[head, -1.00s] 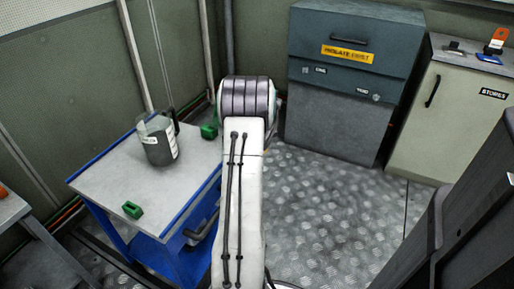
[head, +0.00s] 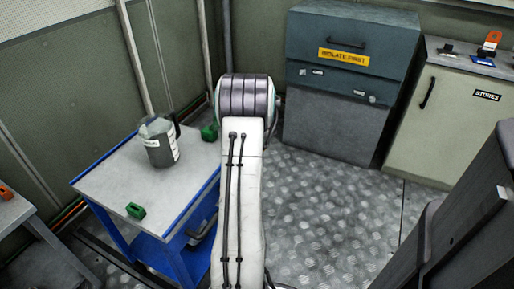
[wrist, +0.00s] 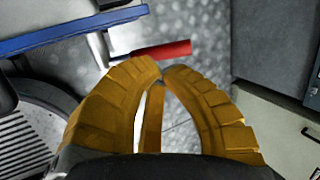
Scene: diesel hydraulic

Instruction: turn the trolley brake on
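The trolley (head: 108,182) has a grey top with blue edges and a blue frame; it stands left of my arm in the head view. In the wrist view its blue edge (wrist: 65,34) crosses the upper left. A red-handled lever (wrist: 160,50), apparently the brake, sticks out to the right from a pale metal part below that edge. My gripper (wrist: 161,73) has yellow padded fingers whose tips meet, with nothing seen between them. The tips lie just below the red handle in the picture; whether they touch it I cannot tell. The head view hides my gripper behind my arm.
A jug (head: 159,146) and green blocks (head: 136,211) (head: 209,133) are on the trolley top. A dark cabinet (head: 335,125) and a pale stores cabinet (head: 440,130) stand at the back. A bench (head: 12,212) is at the left. Patterned metal floor (head: 330,215) is open between.

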